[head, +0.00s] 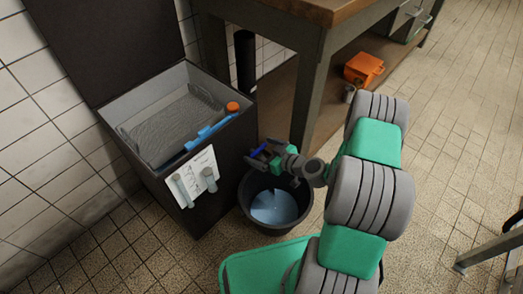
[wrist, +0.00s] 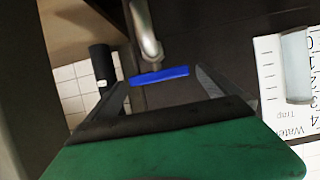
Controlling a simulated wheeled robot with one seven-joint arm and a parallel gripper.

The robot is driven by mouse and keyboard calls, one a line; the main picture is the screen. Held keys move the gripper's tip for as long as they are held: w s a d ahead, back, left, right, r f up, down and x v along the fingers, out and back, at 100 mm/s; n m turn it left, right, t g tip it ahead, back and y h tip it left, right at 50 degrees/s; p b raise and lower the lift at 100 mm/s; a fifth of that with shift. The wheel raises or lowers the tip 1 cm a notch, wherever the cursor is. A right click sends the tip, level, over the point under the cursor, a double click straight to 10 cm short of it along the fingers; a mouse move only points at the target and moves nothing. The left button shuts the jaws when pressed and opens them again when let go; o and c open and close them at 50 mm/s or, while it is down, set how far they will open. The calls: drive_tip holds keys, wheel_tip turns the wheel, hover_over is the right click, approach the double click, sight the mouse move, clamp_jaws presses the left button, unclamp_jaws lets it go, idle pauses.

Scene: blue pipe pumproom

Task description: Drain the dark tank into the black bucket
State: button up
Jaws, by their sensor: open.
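The dark tank (head: 215,195) stands against the tiled wall with its lid raised; inside is a grey, rippled-looking surface. A white panel (head: 192,178) marked "Water" with clear tubes is on its front; it also shows in the wrist view (wrist: 270,75). The black bucket (head: 245,196) stands on the floor beside the tank, with a pale blue surface inside. A metal tap (wrist: 146,35) has a blue handle (wrist: 160,76), also visible in the head view (head: 259,151). My gripper (wrist: 163,80) is open, with its fingers on either side of the blue handle; contact is unclear.
A blue tool with an orange end (head: 212,127) lies across the tank's rim. A wooden-topped bench (head: 325,12) stands behind the bucket, with an orange box (head: 363,68) and a small metal can (head: 348,93) on its lower shelf. Open floor lies to the right.

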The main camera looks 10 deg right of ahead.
drive_tip(key=p+v, duration=0.2)
drive_tip(key=v, duration=0.5)
drive_tip(key=shift+s+d+r, duration=0.2)
drive_tip(key=shift+s, duration=0.1)
drive_tip(key=s+a+r+n+g+h+p, duration=0.1)
drive_tip(key=s+a+r+g+p, duration=0.2)
drive_tip(key=r+p, duration=0.9)
drive_tip(key=a+r+g+h+p, duration=0.1)
drive_tip(key=a+r+g+p, duration=0.45)
drive_tip(key=r, duration=1.05)
drive_tip(key=s+d+r+m+h+p, duration=0.1)
drive_tip(key=s+r+p, duration=0.3)
drive_tip(key=r, duration=0.5)
drive_tip(key=s+d+r+m+h+p, duration=0.2)
drive_tip(key=s+r+m+p, duration=0.2)
drive_tip(key=r+p, duration=0.3)
drive_tip(key=s+d+r+m+h+p, duration=0.1)
drive_tip(key=s+r+p, duration=0.3)
drive_tip(key=r, duration=0.8)
drive_tip(key=shift+d+m+h+p, duration=0.2)
drive_tip(key=shift+m+h+p, duration=0.5)
drive_tip(key=shift+m+p, duration=0.1)
